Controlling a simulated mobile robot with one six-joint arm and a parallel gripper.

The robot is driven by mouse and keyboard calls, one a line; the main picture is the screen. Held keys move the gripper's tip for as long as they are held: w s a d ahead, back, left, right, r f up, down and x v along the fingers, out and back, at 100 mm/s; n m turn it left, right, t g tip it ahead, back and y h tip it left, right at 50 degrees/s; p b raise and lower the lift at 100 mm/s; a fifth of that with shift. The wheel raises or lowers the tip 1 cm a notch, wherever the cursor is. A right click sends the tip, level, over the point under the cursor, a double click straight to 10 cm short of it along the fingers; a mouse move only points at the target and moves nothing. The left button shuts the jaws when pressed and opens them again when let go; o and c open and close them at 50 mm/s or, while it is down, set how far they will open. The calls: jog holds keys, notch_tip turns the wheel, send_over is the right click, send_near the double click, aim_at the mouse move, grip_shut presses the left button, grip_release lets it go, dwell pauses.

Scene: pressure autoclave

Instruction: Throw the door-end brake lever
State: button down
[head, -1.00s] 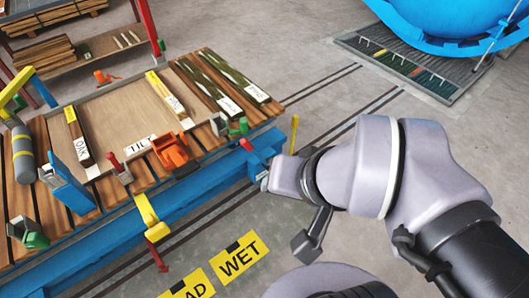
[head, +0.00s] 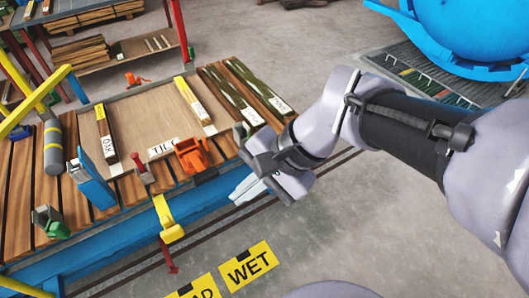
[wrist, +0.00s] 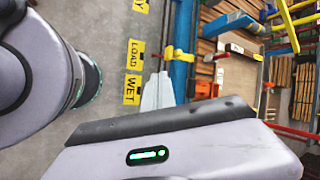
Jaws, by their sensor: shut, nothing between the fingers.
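My gripper (head: 245,190) is shut and empty beside the right part of the slatted cart's blue side rail (head: 110,245). Its pale fingers also show in the wrist view (wrist: 157,92), close to the blue rail (wrist: 181,55). A yellow bracket (head: 166,217) with a thin red rod (head: 169,255) hanging below it is on the rail, left of my gripper and apart from it. No label marks the door-end brake lever, so I cannot tell which part it is. The cart's right corner is largely hidden behind my gripper and wrist.
The cart carries an orange clamp (head: 192,157), a red-handled post (head: 141,168) and labelled boards. The blue autoclave (head: 470,30) stands at the upper right beyond a floor grating. The floor by the WET sign (head: 248,266) is clear.

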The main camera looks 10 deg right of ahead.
jog(key=w+a+m+g+y+p, duration=0.1)
jog(key=w+a+m+g+y, duration=0.1)
jog(key=w+a+m+y, duration=0.7)
jog(key=w+a+f+m+t+y+p, duration=0.1)
jog(key=w+f+m+t, duration=0.2)
jog(key=w+f+m, duration=0.35)
jog(key=w+a+f+m+t+y+p, duration=0.1)
jog(key=w+f+m+t+y, duration=0.2)
jog(key=w, duration=0.7)
jog(key=w+d+f+m+t+h, duration=0.35)
jog(key=f+m+t, duration=0.25)
jog(key=f, duration=0.4)
jog(key=w+d+f+m+t+h, duration=0.2)
jog(key=d+f+m+t+h, duration=0.25)
jog(key=f+m, duration=0.35)
jog(key=s+d+f+m+t+h, duration=0.1)
jog(key=s+d+f+m+h, duration=0.1)
jog(key=f, duration=0.3)
jog(key=s+d+f+m+t+h+p, duration=0.1)
jog(key=s+d+f+m+h, duration=0.1)
jog(key=d+f+h, duration=0.1)
jog(key=s+d+f+m+t+h, duration=0.1)
jog(key=s+d+f+m+h, duration=0.1)
jog(key=d+f, duration=0.3)
notch_tip(320, 180, down, 2)
jog(key=shift+s+f+h, duration=0.2)
jog(key=shift+s+h, duration=0.15)
jog(key=shift+h, duration=0.15)
